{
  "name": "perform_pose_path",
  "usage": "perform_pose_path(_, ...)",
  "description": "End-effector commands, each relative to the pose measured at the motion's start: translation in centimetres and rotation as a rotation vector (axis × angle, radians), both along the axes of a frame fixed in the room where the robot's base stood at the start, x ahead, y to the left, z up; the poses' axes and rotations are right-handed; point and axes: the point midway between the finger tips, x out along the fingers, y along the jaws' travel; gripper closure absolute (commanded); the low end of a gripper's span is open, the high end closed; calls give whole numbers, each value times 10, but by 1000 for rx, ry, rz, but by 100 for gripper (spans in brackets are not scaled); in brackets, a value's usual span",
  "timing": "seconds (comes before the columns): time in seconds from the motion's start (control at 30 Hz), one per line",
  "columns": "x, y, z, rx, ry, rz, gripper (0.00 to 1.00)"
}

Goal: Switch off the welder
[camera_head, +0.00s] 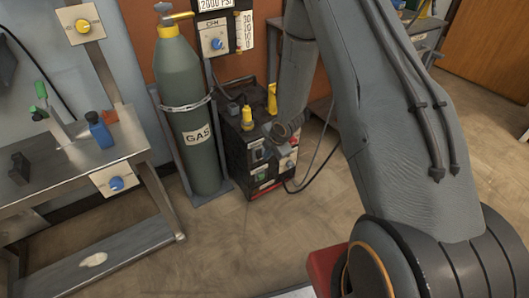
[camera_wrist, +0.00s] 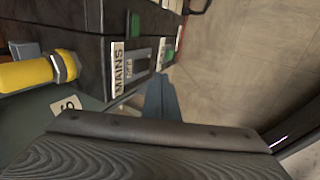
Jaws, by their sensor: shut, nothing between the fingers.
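The welder (camera_head: 236,157) is a dark box on the floor right of the gas cylinder, with labels and controls on its front. In the wrist view its dark face (camera_wrist: 88,48) fills the upper left, with a white MAINS label (camera_wrist: 117,68) and a grey switch plate (camera_wrist: 139,62) beside it. Green parts (camera_wrist: 168,55) show near the plate. My gripper (camera_wrist: 167,88) is shut and empty, its fingers pointing at the welder front close to the MAINS plate. I cannot tell whether they touch it. In the head view the fingertips are hard to make out against the welder.
The green gas cylinder (camera_head: 181,90) stands close left of the welder. A metal bench (camera_head: 70,165) with a blue bottle (camera_head: 98,130) is further left. Cables lie right of the welder. The floor in front (camera_head: 235,240) is clear.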

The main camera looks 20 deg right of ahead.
Motion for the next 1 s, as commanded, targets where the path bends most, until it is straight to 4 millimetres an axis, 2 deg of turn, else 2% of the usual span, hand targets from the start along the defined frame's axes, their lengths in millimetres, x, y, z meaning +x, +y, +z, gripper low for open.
perform_pose_path(0.03, -2, 0, 14, 0, -3, 2, 100)
perform_pose_path(0.2, -8, -7, 53, 0, -3, -4, 100)
perform_pose_path(0.43, -15, -11, 88, -1, -1, -6, 100)
perform_pose_path(0.63, -17, -10, 98, 0, 0, -7, 100)
perform_pose_path(1.0, -17, -9, 98, 0, 0, -4, 100)
